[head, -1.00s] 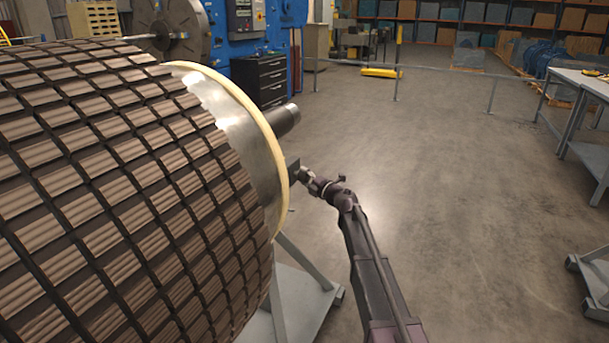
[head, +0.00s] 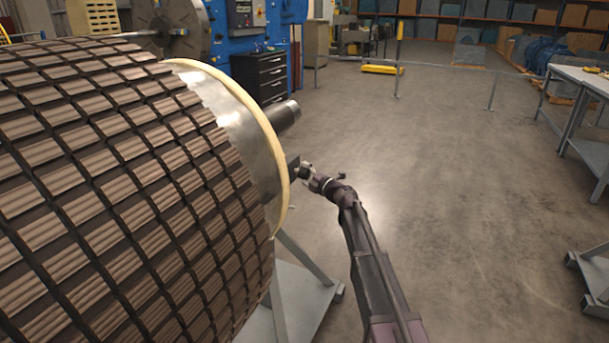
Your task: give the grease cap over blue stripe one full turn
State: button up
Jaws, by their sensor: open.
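A large rotor (head: 120,190) with brown ribbed blocks and dark straps fills the left of the head view. Its right end has a bare metal band (head: 228,118), a cream ring (head: 262,115) and a shaft stub (head: 287,115). My gripper (head: 298,172) is at the right end of the rotor, close beside the cream ring. It is open, but its fingers are small and dark here. A dark plate-like part (head: 292,165) shows between gripper and ring. The grease cap and the blue stripe are not visible; the rotor's end face is turned away from this view.
A grey stand (head: 305,290) supports the rotor below my arm. Grey workbenches (head: 590,85) stand at the right, and a low rail (head: 440,68) crosses the back. A dark drawer cabinet (head: 260,77) stands behind the shaft.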

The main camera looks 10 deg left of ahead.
jog(key=shift+f+n+b, duration=0.1)
jog(key=shift+n+b, duration=0.4)
